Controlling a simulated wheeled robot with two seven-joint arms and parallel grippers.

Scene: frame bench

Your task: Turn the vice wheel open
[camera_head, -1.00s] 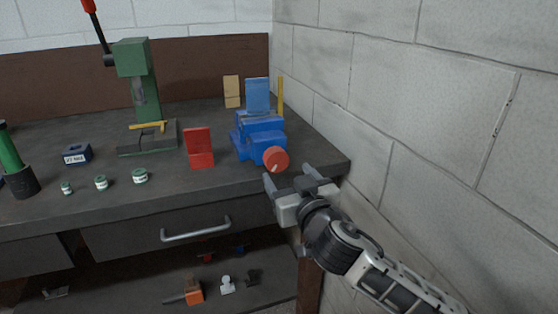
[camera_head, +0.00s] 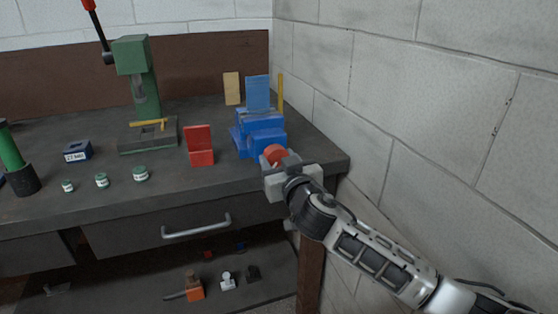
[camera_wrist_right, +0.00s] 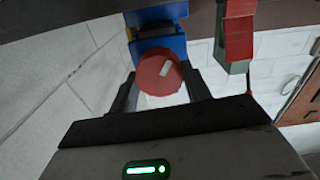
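The blue vice (camera_head: 262,133) stands on the bench near its right front corner. Its red wheel (camera_head: 275,154) faces the front edge and is partly hidden by my right gripper (camera_head: 283,165) in the head view. In the right wrist view the round red wheel (camera_wrist_right: 160,76) with a pale mark lies between the two dark fingers of my right gripper (camera_wrist_right: 160,92). The fingers are apart, one on each side of the wheel, with narrow gaps showing. Contact with the wheel cannot be made out. My left gripper is not in view.
A red block (camera_head: 200,147) stands left of the vice on the bench (camera_head: 225,183). A green press (camera_head: 140,85), a dark blue box (camera_head: 77,151) and small green-topped jars (camera_head: 140,174) are further left. A block wall (camera_head: 400,90) is close on the right.

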